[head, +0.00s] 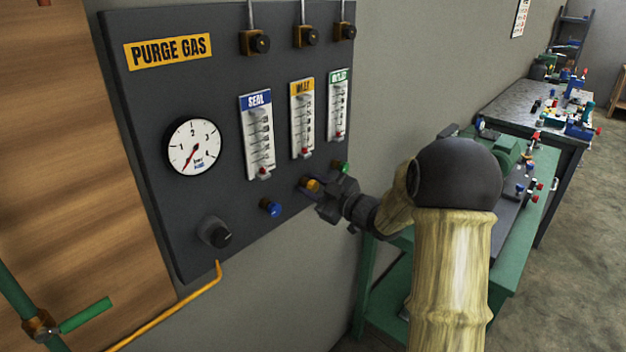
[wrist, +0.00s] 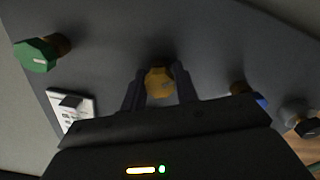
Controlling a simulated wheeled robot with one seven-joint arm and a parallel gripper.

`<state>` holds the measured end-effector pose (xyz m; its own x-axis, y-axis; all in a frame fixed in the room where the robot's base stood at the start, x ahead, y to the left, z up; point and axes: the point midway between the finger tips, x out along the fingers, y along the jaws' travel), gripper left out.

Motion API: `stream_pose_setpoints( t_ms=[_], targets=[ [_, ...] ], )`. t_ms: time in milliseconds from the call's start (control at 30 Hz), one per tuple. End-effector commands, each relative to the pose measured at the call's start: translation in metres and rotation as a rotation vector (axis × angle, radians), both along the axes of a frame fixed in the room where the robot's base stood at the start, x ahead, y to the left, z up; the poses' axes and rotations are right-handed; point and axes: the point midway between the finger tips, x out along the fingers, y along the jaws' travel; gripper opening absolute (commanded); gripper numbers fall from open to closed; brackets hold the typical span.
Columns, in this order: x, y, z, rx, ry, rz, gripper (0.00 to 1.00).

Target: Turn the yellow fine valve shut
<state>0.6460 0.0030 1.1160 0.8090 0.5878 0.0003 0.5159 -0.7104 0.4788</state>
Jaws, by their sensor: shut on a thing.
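The yellow fine valve (head: 311,184) is a small knob on the dark purge gas panel (head: 130,110), below the middle flow meter with the yellow label (head: 302,118). My gripper (head: 318,190) is at the yellow knob, reaching in from the right. In the wrist view the yellow knob (wrist: 159,83) sits between the two dark fingers of my gripper (wrist: 158,88), which are shut on its sides. The meter's float reading is too small to tell.
A blue knob (head: 270,208) is to the left and a green knob (head: 342,168) to the right. A black knob (head: 215,233) and a round gauge (head: 193,146) are further left. A green workbench (head: 520,190) stands behind my arm.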

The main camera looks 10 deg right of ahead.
Motion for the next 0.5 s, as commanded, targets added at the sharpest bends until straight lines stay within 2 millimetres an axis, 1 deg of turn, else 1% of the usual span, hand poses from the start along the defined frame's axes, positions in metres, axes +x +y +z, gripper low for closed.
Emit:
stream_pose_setpoints(
  t_ms=[500],
  targets=[
    [-0.0005, -0.0014, 0.001, 0.393, 0.293, -0.003, 0.07]
  ],
)
